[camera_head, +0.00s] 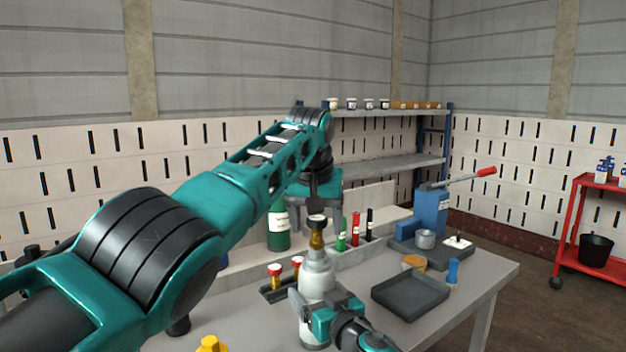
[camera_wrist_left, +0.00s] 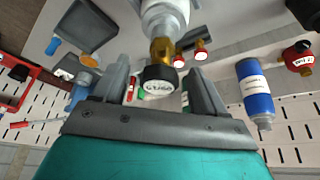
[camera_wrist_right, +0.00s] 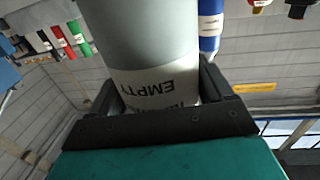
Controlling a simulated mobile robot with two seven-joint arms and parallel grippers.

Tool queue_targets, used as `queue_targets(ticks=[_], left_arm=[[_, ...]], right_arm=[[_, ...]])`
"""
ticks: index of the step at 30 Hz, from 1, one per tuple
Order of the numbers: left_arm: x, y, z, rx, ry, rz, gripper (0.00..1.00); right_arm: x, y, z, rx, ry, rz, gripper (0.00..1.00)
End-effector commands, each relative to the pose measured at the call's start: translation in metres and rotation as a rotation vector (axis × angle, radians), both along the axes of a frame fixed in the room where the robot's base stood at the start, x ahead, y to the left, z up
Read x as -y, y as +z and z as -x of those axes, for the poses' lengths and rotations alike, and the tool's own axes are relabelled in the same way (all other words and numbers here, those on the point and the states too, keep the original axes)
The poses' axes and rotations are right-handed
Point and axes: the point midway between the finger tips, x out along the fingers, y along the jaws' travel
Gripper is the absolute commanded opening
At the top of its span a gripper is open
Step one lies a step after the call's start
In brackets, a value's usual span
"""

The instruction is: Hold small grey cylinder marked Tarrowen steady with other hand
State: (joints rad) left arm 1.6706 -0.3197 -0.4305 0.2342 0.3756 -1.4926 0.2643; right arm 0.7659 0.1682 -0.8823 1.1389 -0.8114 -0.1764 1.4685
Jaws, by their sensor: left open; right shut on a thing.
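The small grey cylinder (camera_head: 318,279) stands upright at the table's near side; it also fills the right wrist view (camera_wrist_right: 155,40). Its label there reads EMPTY upside down; another line is mostly hidden, so I cannot read the name Tarrowen. A brass valve (camera_head: 316,240) with a black-sided round top (camera_wrist_left: 159,80) sits on the cylinder. My right gripper (camera_head: 322,306) is shut around the cylinder's body, one finger on each side in the right wrist view. My left gripper (camera_wrist_left: 162,88) is open above, its fingers either side of the valve top, apart from it.
Red-topped valves (camera_head: 274,270) stand in a dark holder left of the cylinder. Green, red and black tubes (camera_head: 355,228) stand behind. A grey tray (camera_head: 410,296), an orange-topped tub (camera_head: 414,262) and a blue lever press (camera_head: 430,212) are at right. A green cylinder (camera_head: 278,232) stands behind left.

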Motion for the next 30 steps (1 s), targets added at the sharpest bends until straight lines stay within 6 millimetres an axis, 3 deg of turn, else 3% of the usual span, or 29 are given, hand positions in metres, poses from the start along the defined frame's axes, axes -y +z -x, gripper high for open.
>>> queue_targets(ticks=[10,21,26,30], left_arm=[[0.000,-0.027,-0.001,-0.001,0.033,-0.001,0.72],[0.000,0.001,0.000,0.001,0.034,0.000,0.72],[-0.001,0.001,0.000,-0.001,0.033,-0.001,0.72],[-0.001,-0.016,-0.002,-0.002,0.033,0.001,0.72]], right_arm=[[0.000,0.000,0.000,0.000,0.000,0.000,0.44],[0.000,0.000,0.000,0.000,0.000,0.000,0.44],[0.000,0.000,0.000,0.000,0.000,0.000,0.44],[0.000,0.000,0.000,0.000,0.000,0.000,0.44]])
